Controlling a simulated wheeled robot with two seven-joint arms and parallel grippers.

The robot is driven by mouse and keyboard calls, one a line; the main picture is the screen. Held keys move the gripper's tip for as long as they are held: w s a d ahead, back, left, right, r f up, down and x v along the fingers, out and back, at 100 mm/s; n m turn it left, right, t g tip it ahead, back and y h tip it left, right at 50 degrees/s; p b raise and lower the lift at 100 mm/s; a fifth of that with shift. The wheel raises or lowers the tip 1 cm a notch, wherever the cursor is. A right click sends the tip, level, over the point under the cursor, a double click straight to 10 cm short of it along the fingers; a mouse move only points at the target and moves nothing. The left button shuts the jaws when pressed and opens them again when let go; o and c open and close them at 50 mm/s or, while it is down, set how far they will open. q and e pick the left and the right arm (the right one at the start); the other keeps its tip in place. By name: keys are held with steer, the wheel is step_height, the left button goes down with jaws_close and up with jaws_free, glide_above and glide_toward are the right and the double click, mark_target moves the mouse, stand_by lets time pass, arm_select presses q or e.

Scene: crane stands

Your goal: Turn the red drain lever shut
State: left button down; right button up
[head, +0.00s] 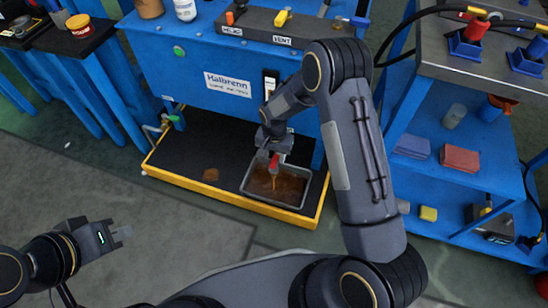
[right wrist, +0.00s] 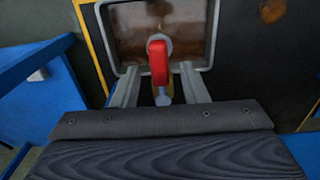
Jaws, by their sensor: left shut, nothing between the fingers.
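The red drain lever (head: 274,162) hangs under the blue crane stand, above a grey tray (head: 246,186) of brown liquid. A thin brownish streak shows below the lever in the head view. In the right wrist view the lever (right wrist: 159,62) points toward my wrist, with a pale round hub at its far end. My right gripper (right wrist: 160,85) is open, with one finger on each side of the lever and visible gaps between. My left gripper (head: 122,234) is shut and empty, far left over the floor.
The tray sits in a black, yellow-edged floor pan (head: 180,165) with a brown stain. The blue stand (head: 215,60) rises behind. A blue shelf cart (head: 460,130) with several blocks stands right. Grey floor is clear at left front.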

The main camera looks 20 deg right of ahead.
steer(key=shift+f, duration=0.3)
jaws_close()
